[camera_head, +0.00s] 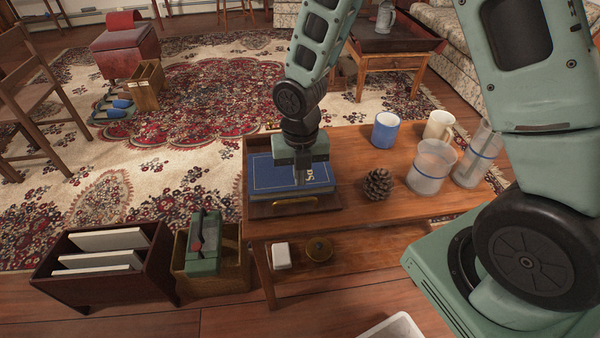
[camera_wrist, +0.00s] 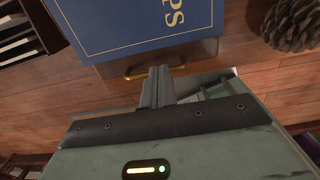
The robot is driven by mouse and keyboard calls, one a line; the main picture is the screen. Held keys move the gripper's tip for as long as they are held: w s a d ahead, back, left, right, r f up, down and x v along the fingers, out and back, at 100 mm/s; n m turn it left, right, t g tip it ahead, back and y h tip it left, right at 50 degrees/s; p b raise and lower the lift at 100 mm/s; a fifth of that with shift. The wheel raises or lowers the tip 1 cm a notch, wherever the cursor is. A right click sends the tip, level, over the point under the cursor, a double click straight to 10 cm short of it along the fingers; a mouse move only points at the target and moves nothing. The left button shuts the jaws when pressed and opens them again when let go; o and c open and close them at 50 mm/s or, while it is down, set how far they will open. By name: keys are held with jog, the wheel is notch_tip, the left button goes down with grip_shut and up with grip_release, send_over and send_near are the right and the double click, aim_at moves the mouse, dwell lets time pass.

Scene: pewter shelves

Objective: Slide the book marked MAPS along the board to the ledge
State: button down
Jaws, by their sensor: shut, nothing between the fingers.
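The blue book (camera_head: 268,176) lies flat on a dark wooden board (camera_head: 262,211) with a brass handle (camera_head: 296,202), at the left end of the wooden table. In the wrist view the blue book (camera_wrist: 120,22) fills the top, with "PS" readable. My gripper (camera_head: 300,182) points down over the book in the head view and hides part of its cover. In the wrist view its fingers (camera_wrist: 157,72) are together and empty, near the brass handle (camera_wrist: 150,73). I cannot tell whether they touch the book. I cannot make out the ledge for certain.
A pinecone (camera_head: 378,184) stands right of the book. A blue mug (camera_head: 386,130), a cream mug (camera_head: 439,125) and two clear containers with blue bands (camera_head: 431,166) stand farther right. A lower shelf (camera_head: 345,262) holds small items. Two bins stand left of the table.

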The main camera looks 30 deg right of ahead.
aim_at(300, 189)
notch_tip(300, 189, down, 6)
jog(key=shift+f+b, duration=0.1)
jog(key=shift+b, duration=0.5)
jog(key=shift+w+d+p, duration=0.1)
jog(key=shift+w+p, duration=0.3)
jog(key=w+p, duration=0.1)
jog(key=w+d+p, duration=0.1)
jog(key=w, duration=0.1)
jog(key=w+p, duration=0.1)
jog(key=w, duration=0.1)
jog(key=shift+w+d, duration=0.2)
jog(key=shift+d, duration=0.15)
jog(key=shift+w+d, duration=0.1)
jog(key=shift+w, duration=0.05)
